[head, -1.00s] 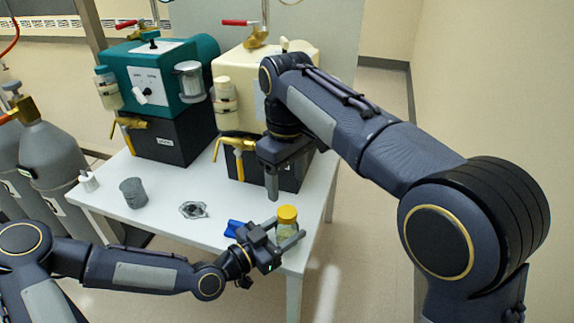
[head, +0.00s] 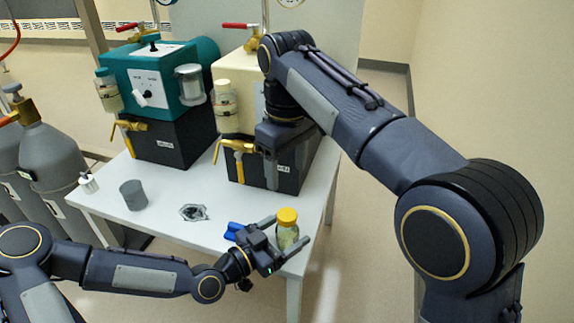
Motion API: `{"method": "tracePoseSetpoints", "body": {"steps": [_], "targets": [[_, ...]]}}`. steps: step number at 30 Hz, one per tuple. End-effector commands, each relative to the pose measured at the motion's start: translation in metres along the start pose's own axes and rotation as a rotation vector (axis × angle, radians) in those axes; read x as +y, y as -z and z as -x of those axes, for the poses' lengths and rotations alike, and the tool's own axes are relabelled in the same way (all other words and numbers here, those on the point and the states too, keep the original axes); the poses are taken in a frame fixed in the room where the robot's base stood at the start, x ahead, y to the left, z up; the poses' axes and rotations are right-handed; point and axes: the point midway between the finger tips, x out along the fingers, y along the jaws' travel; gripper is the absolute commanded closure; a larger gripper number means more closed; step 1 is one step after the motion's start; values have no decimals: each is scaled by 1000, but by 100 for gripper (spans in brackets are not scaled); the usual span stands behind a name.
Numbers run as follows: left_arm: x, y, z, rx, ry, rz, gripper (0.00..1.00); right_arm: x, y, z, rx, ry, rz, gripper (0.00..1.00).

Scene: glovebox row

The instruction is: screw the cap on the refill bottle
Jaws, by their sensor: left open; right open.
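A clear bottle (head: 287,238) with a yellow cap (head: 287,216) on its top stands upright near the right front corner of the table. My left gripper (head: 289,229) is open, low at the bottle, with one finger on each side of it. The near finger hides part of the bottle's lower side. I cannot tell how tightly the cap sits. My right gripper (head: 270,182) is open and empty, fingers pointing down, above and behind the bottle, in front of the cream unit's black base. Its fingers overlap in this view.
The white table (head: 165,215) also bears a blue object (head: 233,230), a dark flat patch (head: 194,212), a grey cup (head: 133,195) and a small white bottle (head: 88,182). The teal unit (head: 160,75) and cream unit (head: 235,75) stand behind. The table's middle is mostly clear.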

Motion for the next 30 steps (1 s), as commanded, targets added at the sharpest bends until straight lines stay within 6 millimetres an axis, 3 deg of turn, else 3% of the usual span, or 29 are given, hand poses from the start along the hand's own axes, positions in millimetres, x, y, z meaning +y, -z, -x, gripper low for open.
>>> {"method": "tracePoseSetpoints", "body": {"steps": [5,12,18,30], "targets": [[-1,0,10,-1,2,-1,25,0,0,3,0,0,0,37],[-2,1,51,-2,5,1,25,0,0,11,0,0,0,37],[-1,0,74,-1,2,0,25,0,0,15,0,0,0,37],[0,0,78,0,0,0,25,0,0,15,0,0,0,37]]}}
